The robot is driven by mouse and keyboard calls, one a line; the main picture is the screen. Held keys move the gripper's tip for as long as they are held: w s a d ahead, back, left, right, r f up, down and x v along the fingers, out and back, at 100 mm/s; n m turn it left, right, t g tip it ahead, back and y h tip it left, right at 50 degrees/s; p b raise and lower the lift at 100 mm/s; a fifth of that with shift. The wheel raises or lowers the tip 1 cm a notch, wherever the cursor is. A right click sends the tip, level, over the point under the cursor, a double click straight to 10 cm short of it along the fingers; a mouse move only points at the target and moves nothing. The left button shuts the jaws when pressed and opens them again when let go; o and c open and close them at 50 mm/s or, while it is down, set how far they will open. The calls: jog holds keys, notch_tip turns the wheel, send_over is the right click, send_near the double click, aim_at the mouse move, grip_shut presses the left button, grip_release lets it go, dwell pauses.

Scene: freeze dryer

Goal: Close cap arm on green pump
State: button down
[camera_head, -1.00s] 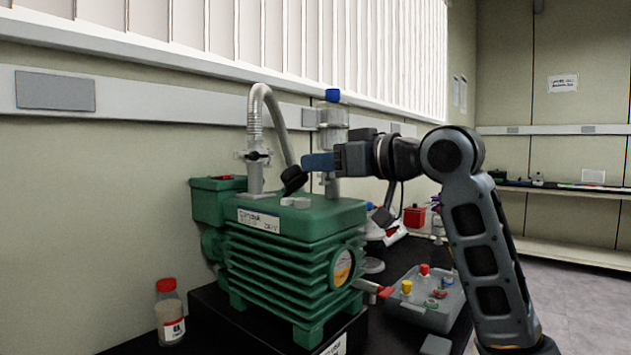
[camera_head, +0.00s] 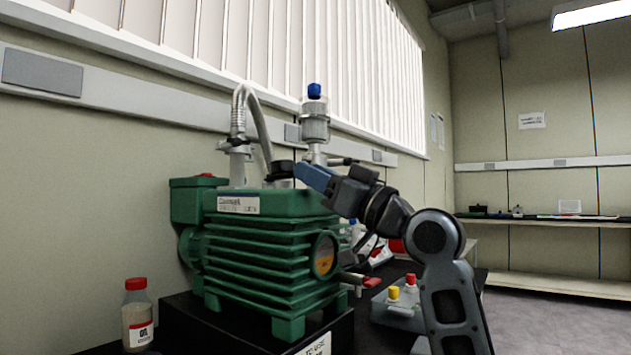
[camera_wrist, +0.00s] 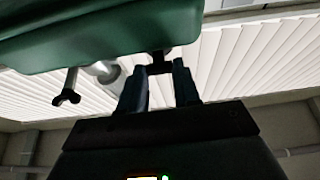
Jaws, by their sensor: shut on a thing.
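The green pump (camera_head: 265,250) stands on a black base, its ribbed side facing me; its green body also fills the upper left of the wrist view (camera_wrist: 100,35). The black cap arm (camera_head: 281,167) is at the top of the pump, its round cap looking roughly level; whether it is fully seated is hard to tell. My gripper (camera_head: 303,172) reaches in from the right, tilted, with its blue fingers at the cap arm. In the wrist view my fingers (camera_wrist: 160,80) are shut on a small dark part of the cap arm (camera_wrist: 159,60). The fingers partly hide it in the head view.
A ribbed hose (camera_head: 239,108) and a clear filter with a blue top (camera_head: 315,125) rise behind the pump's top. An oil bottle with a red cap (camera_head: 137,315) stands at left. A grey tray (camera_head: 378,308) with coloured caps sits right of the pump, beneath my arm.

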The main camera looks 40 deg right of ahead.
jog(key=shift+w+f, duration=0.1)
jog(key=shift+f, duration=0.2)
jog(key=c, duration=1.1)
grip_release()
jog(key=o, duration=0.3)
jog(key=shift+r, duration=0.1)
jog(key=v, duration=0.8)
